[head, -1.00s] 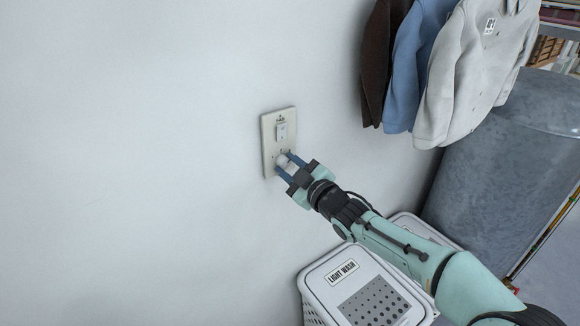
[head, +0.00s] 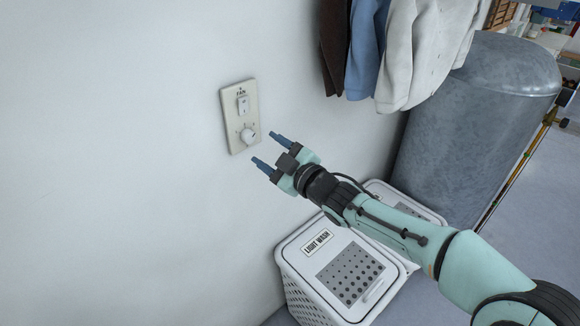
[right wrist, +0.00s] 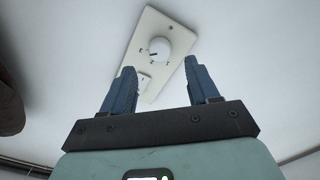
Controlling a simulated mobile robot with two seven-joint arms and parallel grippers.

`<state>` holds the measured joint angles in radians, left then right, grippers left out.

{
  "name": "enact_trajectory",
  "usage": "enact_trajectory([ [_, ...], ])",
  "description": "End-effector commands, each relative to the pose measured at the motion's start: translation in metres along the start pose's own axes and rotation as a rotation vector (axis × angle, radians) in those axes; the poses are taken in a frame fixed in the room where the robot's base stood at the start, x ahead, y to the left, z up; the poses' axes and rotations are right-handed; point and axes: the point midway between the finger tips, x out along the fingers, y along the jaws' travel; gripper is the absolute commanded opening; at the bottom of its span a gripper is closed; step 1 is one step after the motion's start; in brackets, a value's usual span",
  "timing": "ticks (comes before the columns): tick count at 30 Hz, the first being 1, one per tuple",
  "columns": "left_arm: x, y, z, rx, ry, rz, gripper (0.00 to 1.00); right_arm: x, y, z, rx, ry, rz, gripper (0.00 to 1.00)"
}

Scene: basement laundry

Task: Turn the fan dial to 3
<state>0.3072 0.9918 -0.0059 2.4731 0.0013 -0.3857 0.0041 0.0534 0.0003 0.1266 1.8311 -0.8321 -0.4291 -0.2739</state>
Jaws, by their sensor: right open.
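The fan plate (head: 228,110) is a cream wall plate marked FAN, with a rocker switch (head: 242,104) above a round white dial (head: 249,136). In the right wrist view the dial (right wrist: 159,48) shows a dark pointer mark and small marks around it, too small to read. My right gripper (head: 266,149) is open and empty, to the lower right of the dial and apart from it. Its blue fingers show in the right wrist view (right wrist: 163,88), with the plate beyond them. My left gripper is not in view.
A white hamper labelled LIGHT WASH (head: 330,265) stands below my right arm, with another hamper (head: 410,203) behind it. Jackets (head: 405,50) hang at the upper right. A grey metal tank (head: 465,130) stands at the right. The wall at left is bare.

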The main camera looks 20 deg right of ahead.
Motion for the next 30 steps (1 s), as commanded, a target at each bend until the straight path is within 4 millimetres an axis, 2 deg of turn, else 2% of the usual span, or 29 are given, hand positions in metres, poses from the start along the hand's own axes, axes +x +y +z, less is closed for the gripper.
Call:
enact_trajectory([
  [1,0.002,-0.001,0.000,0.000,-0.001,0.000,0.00,-0.014,0.001,0.000,-0.004,-0.001,0.003,0.60],
  [6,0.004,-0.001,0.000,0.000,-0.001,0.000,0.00,-0.049,0.001,0.000,-0.002,0.000,0.002,0.60],
  [12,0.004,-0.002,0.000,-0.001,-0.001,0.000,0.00,-0.072,0.000,0.000,0.000,0.000,0.001,0.60],
  [30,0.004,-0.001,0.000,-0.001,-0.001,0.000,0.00,-0.076,-0.001,0.002,0.004,-0.003,-0.002,0.60],
])
